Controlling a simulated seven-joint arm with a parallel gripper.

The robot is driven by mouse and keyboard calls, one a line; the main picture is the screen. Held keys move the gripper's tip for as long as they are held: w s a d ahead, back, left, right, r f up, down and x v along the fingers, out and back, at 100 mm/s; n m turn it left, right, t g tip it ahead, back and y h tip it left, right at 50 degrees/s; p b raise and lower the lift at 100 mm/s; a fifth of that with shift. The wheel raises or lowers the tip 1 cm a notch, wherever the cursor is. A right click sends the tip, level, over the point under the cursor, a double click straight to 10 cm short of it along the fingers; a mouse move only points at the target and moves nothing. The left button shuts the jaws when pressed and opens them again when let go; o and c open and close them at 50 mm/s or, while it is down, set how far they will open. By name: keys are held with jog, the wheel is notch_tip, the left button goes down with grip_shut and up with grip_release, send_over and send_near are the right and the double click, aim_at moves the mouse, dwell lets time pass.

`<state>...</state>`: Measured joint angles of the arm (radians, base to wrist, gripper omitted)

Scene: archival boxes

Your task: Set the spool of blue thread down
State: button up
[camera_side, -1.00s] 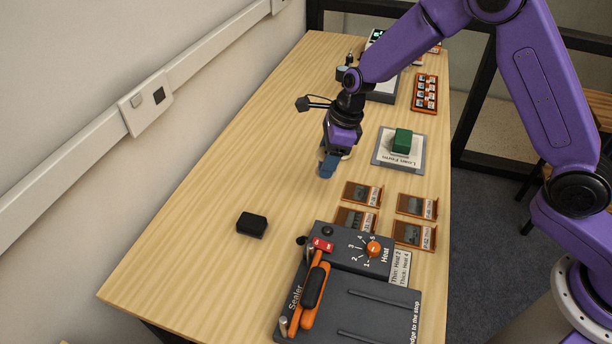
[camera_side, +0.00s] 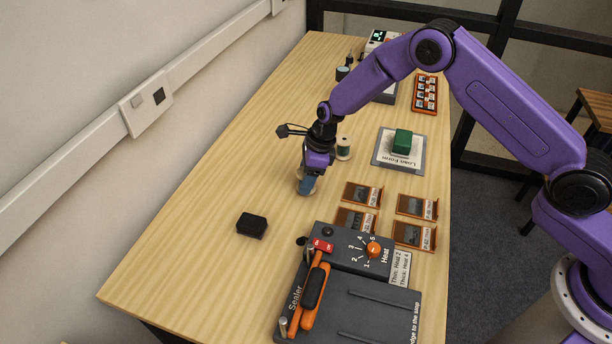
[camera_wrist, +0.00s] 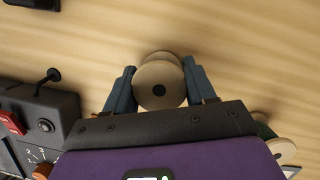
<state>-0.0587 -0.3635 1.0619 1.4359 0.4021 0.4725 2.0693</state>
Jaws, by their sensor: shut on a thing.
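My gripper (camera_side: 307,184) is low over the middle of the wooden table and points down. In the wrist view its two blue-grey fingers are shut on a spool (camera_wrist: 160,84), one on each side. I see the spool mostly end-on, as pale wooden discs with a dark centre hole. Its thread colour is hidden from me. In the side view the fingers cover most of it, and I cannot tell whether it touches the table. A second spool (camera_side: 343,148), with dark green thread, stands behind and right of my gripper. It also shows in the wrist view (camera_wrist: 281,149).
A black block (camera_side: 252,225) lies front left of my gripper. Several brown slide holders (camera_side: 362,194) lie to the right, with the sealer (camera_side: 345,305) in front. A green block (camera_side: 402,141) sits on the loan form pad (camera_side: 383,156). The table left of my gripper is clear.

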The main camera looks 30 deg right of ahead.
jog(key=shift+f, duration=0.15)
jog(key=o, duration=1)
jog(key=v, duration=1.2)
jog(key=shift+a, duration=0.1)
jog(key=shift+r, duration=0.25)
